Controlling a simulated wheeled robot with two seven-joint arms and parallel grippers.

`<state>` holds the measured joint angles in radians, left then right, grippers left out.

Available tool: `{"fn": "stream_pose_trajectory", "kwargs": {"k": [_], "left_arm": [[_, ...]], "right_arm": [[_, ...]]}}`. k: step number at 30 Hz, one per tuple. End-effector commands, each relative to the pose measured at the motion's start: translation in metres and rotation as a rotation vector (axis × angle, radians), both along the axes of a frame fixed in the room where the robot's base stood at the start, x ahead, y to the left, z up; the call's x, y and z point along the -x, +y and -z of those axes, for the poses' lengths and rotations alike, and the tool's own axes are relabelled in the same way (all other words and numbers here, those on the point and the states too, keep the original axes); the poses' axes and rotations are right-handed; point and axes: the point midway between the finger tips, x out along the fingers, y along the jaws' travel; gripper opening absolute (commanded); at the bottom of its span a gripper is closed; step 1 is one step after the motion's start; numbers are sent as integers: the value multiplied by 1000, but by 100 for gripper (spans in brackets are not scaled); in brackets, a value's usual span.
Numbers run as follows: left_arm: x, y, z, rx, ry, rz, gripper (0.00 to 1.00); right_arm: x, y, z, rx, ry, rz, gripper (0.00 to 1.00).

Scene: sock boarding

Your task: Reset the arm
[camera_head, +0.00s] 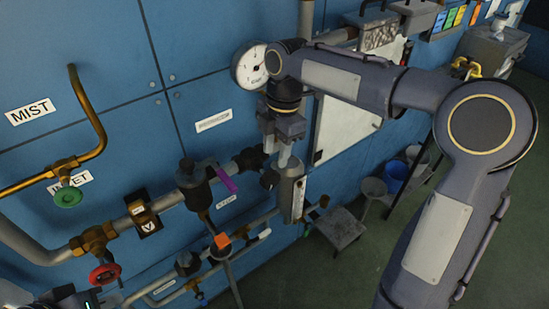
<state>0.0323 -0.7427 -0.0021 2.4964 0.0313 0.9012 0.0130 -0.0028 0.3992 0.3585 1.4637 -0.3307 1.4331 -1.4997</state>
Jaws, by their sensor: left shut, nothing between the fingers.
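My right arm comes in from the lower right and bends over at the top. Its gripper (277,150) points down in front of the blue wall, just above a grey cylindrical fitting (291,192). Its two fingers show, but I cannot tell whether they touch the fitting or how far apart they are. At the bottom left edge, a dark part with a small green light seems to be my left gripper (75,301). It is shut and empty, mostly cut off by the frame.
A pipe run with a red valve wheel (105,274), a green knob (68,197) and a purple lever (226,180) crosses the blue wall panel (110,40). A pressure gauge (250,66) sits behind the right wrist. Buckets (396,177) and a low stool (340,227) stand on the green floor.

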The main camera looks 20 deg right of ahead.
Motion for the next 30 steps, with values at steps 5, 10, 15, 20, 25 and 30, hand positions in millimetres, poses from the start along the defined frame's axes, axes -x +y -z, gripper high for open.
{"fn": "stream_pose_trajectory", "kwargs": {"k": [5, 10, 15, 20, 25, 30], "left_arm": [[0, 0, 0, 0, 0, 0, 0], [0, 0, 0, 0, 0, 0, 0], [0, 0, 0, 0, 0, 0, 0], [0, 0, 0, 0, 0, 0, 0], [0, 0, 0, 0, 0, 0, 0], [0, 0, 0, 0, 0, 0, 0]], "right_arm": [[0, 0, -2, 0, -1, -1, 40], [0, 0, -1, 0, 0, -1, 40], [2, -2, -3, 1, -3, 17, 40], [32, -19, -13, -6, -32, 243, 40], [98, -48, -18, -84, -64, 766, 40], [164, -63, -2, -259, -39, 1328, 40]]}}
